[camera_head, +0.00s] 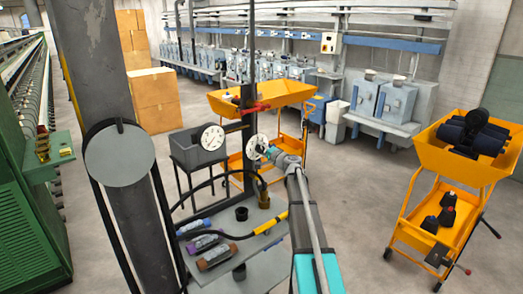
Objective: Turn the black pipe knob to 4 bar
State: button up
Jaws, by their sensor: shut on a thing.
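My gripper (264,153) reaches up from the lower right and is shut at a pale round dial plate (253,142) on the upright black pipe (245,65). It appears to hold the black knob in front of that plate; the jaws hide most of the knob, and its pointer cannot be made out. A white round pressure gauge (212,137) faces me just left of the pipe. Its needle reading is too small to tell.
A red valve handle (250,108) sits on the pipe above my gripper. Yellow carts stand behind (222,103) and at right (428,153). A thick grey pillar (88,75) stands at left. Floor between is clear.

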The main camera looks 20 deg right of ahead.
jog(key=m, duration=0.6)
jog(key=shift+m, duration=0.3)
jog(key=m, duration=0.5)
jog(key=shift+f+m, duration=0.15)
jog(key=shift+m, duration=0.15)
jog(key=o, duration=1.2)
jog(key=shift+c, duration=0.2)
jog(key=shift+s, duration=0.1)
jog(key=v, duration=1.1)
jog(key=shift+s, duration=0.4)
